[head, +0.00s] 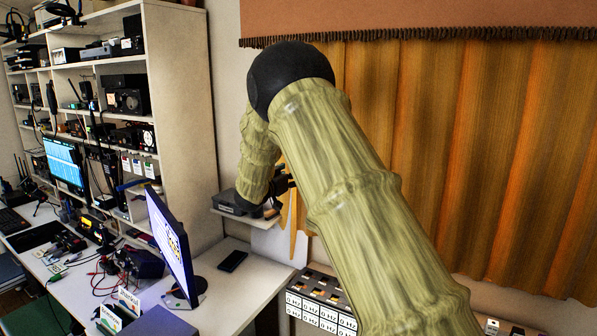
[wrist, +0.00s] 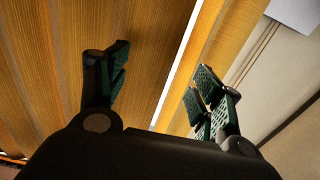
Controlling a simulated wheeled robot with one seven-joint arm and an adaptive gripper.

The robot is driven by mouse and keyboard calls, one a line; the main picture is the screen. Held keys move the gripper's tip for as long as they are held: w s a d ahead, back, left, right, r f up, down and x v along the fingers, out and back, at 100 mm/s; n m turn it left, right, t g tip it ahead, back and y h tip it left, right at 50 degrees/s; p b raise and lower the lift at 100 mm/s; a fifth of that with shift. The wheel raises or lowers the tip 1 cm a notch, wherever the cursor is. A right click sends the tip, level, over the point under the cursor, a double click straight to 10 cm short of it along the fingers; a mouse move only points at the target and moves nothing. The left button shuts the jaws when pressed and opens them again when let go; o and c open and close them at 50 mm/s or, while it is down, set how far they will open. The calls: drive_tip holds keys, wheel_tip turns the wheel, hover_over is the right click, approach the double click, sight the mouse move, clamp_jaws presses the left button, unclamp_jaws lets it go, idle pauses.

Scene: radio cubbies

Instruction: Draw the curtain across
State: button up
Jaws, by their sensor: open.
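The curtain (head: 420,130) is orange-brown and pleated, hanging below a brown fringed pelmet on the right of the head view. My gripper (head: 287,182) is near the curtain's left edge, partly hidden behind my arm. In the wrist view my gripper (wrist: 160,78) is open, one finger on each side of the picture. The curtain (wrist: 70,50) fills the left and middle there. A bright narrow gap separates it from a strip of orange cloth beside the right finger. I cannot tell whether either finger touches the cloth.
A tall white shelf (head: 175,110) with radios stands at the left. A desk (head: 245,290) holds a monitor (head: 172,240) and a phone (head: 232,261). A small shelf bearing a dark grey box (head: 236,204) is close to my gripper. Labelled boxes (head: 320,305) stand below the curtain.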

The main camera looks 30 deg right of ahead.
drive_tip(key=shift+v, duration=2.1)
